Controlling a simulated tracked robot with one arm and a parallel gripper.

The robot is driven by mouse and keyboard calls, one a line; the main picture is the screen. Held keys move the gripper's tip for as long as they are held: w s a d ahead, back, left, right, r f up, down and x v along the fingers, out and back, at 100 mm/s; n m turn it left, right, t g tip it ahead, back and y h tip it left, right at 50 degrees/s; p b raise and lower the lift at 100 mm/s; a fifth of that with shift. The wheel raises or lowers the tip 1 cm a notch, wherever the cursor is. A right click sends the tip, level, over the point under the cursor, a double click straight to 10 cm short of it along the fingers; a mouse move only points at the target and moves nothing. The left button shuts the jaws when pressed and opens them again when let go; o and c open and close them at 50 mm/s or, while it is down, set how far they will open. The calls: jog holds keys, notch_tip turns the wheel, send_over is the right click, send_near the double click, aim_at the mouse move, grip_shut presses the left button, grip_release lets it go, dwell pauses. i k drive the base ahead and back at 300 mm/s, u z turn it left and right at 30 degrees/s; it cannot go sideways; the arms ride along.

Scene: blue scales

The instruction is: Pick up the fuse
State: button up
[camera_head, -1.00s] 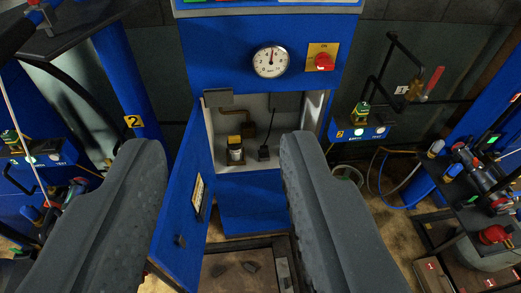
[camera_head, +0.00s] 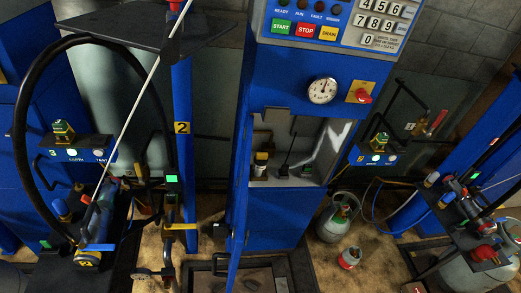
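A blue cabinet (camera_head: 290,214) stands at centre with its compartment open. Inside, at the left, a small upright piece with a yellow band and dark top (camera_head: 260,165) stands on the compartment floor; it may be the fuse, but it is too small to be sure. Beside it stands a dark piece with a thin upright rod (camera_head: 286,166). The blue cabinet door (camera_head: 238,200) is swung open towards me and seen nearly edge-on, just left of the compartment. My gripper is not in this view.
A keypad panel (camera_head: 340,25), a gauge (camera_head: 322,90) and a red switch (camera_head: 363,96) sit above the compartment. A hose-and-post stand (camera_head: 182,150) is at left. A gas cylinder (camera_head: 334,224) and small canister (camera_head: 349,257) stand right. A cluttered bench (camera_head: 465,215) is far right.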

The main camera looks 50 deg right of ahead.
aim_at(307, 168)
jog(key=u, duration=1.8)
jog(key=k, duration=2.4)
jog(key=z, duration=2.05)
jog(key=i, duration=1)
jog(key=u, duration=0.05)
